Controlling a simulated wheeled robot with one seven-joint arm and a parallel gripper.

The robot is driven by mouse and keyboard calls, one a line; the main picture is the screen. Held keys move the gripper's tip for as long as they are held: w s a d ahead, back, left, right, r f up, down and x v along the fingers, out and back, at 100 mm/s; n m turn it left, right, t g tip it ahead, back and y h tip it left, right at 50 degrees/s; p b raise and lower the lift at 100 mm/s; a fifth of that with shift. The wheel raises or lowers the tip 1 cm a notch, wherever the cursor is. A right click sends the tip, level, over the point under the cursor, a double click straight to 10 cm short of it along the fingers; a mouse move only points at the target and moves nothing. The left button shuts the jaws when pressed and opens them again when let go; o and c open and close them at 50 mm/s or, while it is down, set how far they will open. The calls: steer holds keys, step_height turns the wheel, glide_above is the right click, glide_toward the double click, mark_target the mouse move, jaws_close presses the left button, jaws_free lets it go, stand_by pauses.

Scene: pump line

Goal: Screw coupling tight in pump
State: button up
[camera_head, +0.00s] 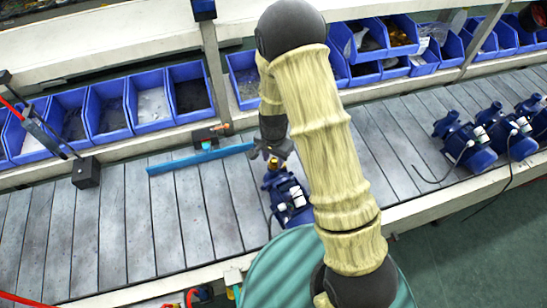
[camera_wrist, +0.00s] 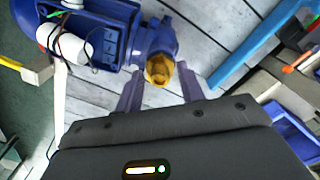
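The brass-coloured coupling (camera_wrist: 159,70) sits at the end of the blue pump (camera_wrist: 95,35), in line with its outlet; I cannot tell how tightly it is seated. In the head view the pump (camera_head: 288,198) stands on the slatted line below my gripper (camera_head: 268,153), with the coupling (camera_head: 273,164) at its upper end. In the wrist view my gripper's two fingers (camera_wrist: 161,82) stand apart on either side of the coupling, with a gap showing at each side. My gripper is open and holds nothing. My arm hides part of the line right of the pump.
A blue bar (camera_head: 200,158) lies on the line left of my gripper. Blue bins (camera_head: 150,103) with parts line the back. More blue pumps (camera_head: 468,145) stand at the right. A black block (camera_head: 86,173) stands at the left.

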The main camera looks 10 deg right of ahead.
steer(key=n, duration=0.3)
stand_by(0.5)
jaws_close()
steer(key=m, duration=0.3)
